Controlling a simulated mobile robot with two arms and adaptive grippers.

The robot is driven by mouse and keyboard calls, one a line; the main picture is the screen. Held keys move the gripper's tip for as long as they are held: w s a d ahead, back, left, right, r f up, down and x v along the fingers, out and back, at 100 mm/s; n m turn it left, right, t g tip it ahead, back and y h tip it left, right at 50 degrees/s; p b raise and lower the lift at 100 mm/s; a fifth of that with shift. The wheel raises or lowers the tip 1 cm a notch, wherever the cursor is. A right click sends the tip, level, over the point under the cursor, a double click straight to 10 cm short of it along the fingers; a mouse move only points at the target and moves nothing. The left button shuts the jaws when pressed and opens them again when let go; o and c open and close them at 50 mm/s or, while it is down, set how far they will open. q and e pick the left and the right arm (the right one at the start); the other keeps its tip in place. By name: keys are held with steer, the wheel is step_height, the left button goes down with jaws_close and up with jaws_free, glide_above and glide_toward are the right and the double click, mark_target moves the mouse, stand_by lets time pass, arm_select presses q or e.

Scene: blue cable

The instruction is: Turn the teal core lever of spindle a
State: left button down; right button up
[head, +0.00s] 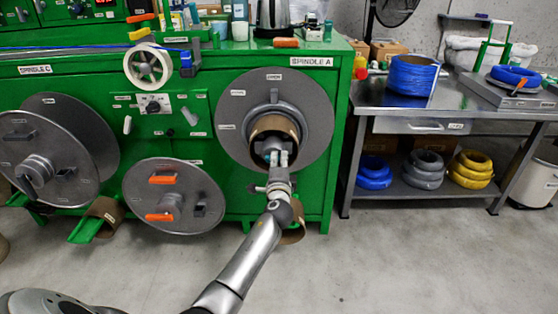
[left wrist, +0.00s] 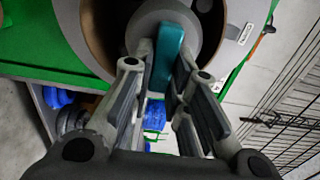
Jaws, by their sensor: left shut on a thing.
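Spindle A is a grey round disc (head: 237,110) on the green machine, under a "SPINDLE A" label. A brown ring (head: 272,124) surrounds its hub. In the left wrist view, the teal core lever (left wrist: 168,52) stands out from the grey hub (left wrist: 150,18), inside the brown ring (left wrist: 93,38). My left gripper (head: 277,160) reaches the hub from below. In the left wrist view, its fingers (left wrist: 165,72) are on either side of the teal lever, shut on it. The fingers partly hide the lever's lower part. My right gripper is in neither view.
Other grey discs (head: 205,180) with orange handles (head: 160,217) stand left of spindle A. A steel table (head: 465,95) on the right holds a blue cable coil (head: 412,75). More coils (head: 424,170) lie on its lower shelf. The floor (head: 400,260) in front is clear.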

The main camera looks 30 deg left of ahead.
arm_select(q)
steer(key=shift+f, duration=0.1)
stand_by(0.4)
steer(key=c, duration=1.4)
jaws_free()
steer(key=v, duration=1.2)
steer(key=shift+s, duration=0.1)
